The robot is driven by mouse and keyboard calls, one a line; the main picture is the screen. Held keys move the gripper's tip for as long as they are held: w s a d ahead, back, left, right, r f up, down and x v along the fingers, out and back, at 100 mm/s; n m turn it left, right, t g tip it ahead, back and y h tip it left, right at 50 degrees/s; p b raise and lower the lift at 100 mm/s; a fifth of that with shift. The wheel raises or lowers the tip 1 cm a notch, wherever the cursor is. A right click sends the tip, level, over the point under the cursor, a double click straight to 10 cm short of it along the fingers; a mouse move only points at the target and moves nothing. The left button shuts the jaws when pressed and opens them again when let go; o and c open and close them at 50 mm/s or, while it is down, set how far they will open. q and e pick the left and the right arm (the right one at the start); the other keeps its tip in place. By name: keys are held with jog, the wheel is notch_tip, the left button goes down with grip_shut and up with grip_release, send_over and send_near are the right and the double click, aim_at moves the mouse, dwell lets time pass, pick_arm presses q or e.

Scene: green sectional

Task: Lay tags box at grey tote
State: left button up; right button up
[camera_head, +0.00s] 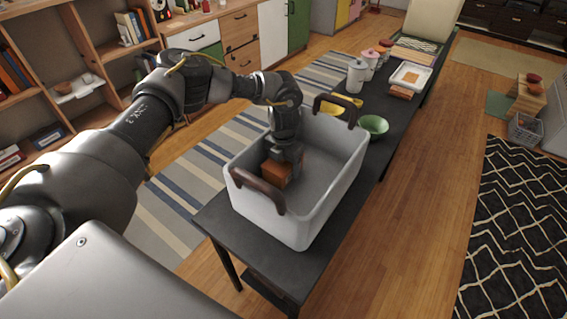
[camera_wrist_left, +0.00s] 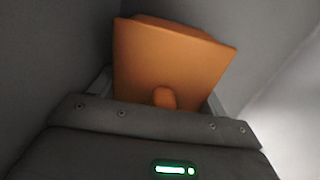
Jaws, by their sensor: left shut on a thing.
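The grey tote (camera_head: 335,190) stands upright on the near end of a long black table, with dark brown handles at its two ends. My left gripper (camera_head: 291,160) reaches down inside the tote. It is shut on an orange-brown box (camera_head: 275,171), which I take to be the tags box. In the left wrist view the box (camera_wrist_left: 170,60) sits tilted between the fingers, with grey tote walls around it. Whether the box touches the tote floor cannot be told. My right gripper is not in view.
The black table (camera_head: 405,122) continues behind the tote. A green bowl (camera_head: 373,126) stands close to the tote's right side. Beyond are a white canister (camera_head: 356,76), several jars and a white tray (camera_head: 411,76). Wooden shelves (camera_head: 90,60) stand at the left.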

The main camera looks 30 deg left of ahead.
pick_arm(q)
jog(key=shift+f, duration=0.25)
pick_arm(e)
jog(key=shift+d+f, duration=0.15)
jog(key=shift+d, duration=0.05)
pick_arm(q)
jog(key=o, duration=1)
jog(key=shift+o, duration=0.2)
jog(key=shift+r+p, duration=1.2)
jog(key=shift+r, duration=0.4)
jog(key=shift+r+p, duration=1)
jog(key=shift+r, duration=0.35)
jog(key=shift+r+p, duration=0.8)
jog(key=shift+r, duration=0.25)
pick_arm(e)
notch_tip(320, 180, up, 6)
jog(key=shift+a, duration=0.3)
